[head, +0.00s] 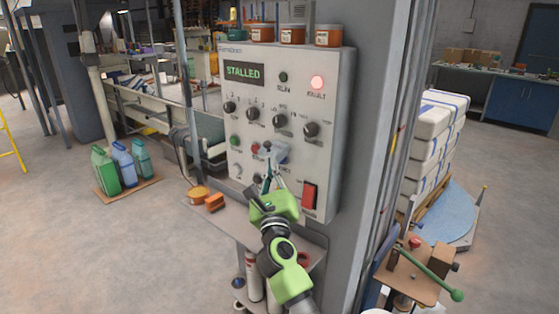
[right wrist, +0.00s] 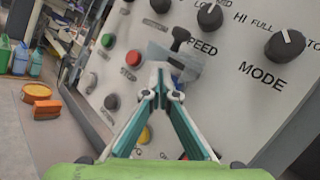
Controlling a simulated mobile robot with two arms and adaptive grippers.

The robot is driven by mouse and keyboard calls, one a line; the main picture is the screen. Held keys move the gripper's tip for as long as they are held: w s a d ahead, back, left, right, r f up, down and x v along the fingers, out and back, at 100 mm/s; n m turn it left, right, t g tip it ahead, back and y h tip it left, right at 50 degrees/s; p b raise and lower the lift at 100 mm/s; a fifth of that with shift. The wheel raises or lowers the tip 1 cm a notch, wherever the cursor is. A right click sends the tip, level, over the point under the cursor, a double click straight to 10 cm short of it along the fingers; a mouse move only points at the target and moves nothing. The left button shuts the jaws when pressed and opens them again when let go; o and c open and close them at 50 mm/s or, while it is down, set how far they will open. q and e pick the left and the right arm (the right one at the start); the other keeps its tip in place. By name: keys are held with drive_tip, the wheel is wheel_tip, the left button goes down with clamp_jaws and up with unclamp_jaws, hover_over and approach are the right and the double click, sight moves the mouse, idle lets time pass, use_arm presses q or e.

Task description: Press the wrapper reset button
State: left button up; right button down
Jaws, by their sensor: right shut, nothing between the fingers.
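A grey control panel (head: 290,100) faces me, its display (head: 244,73) reading "STALLED". It carries a green button (head: 235,141) and a red button (head: 255,148), also in the right wrist view as green (right wrist: 108,40) and red (right wrist: 133,58). A yellow button (right wrist: 145,135) is partly behind a finger. I cannot read which is the wrapper reset. My right gripper (head: 268,180) is shut and empty, its tips (right wrist: 165,92) near the panel face, just below a blue-grey plate (right wrist: 172,58). Contact cannot be told. My left gripper is out of view.
A red rocker switch (head: 309,195) is low on the panel, and several black knobs (head: 252,114) are above. A shelf (head: 230,215) with orange items juts out below.

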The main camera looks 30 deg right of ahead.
drive_tip(key=shift+d, duration=0.2)
idle(0.4)
drive_tip(key=shift+w+d, duration=0.15)
drive_tip(key=shift+d, duration=0.1)
drive_tip(key=shift+w+d+p, duration=0.15)
drive_tip(key=shift+d+p, duration=0.2)
drive_tip(key=shift+d, duration=0.1)
idle(0.9)
drive_tip(key=shift+a, duration=0.1)
drive_tip(key=shift+s+a, duration=0.35)
drive_tip(key=shift+a, duration=0.4)
drive_tip(key=a, duration=0.1)
drive_tip(key=s+a, duration=0.1)
drive_tip(key=a, duration=0.2)
drive_tip(key=shift+s+a, duration=0.3)
drive_tip(key=shift+a, duration=0.05)
drive_tip(key=shift+f, duration=0.1)
idle(0.5)
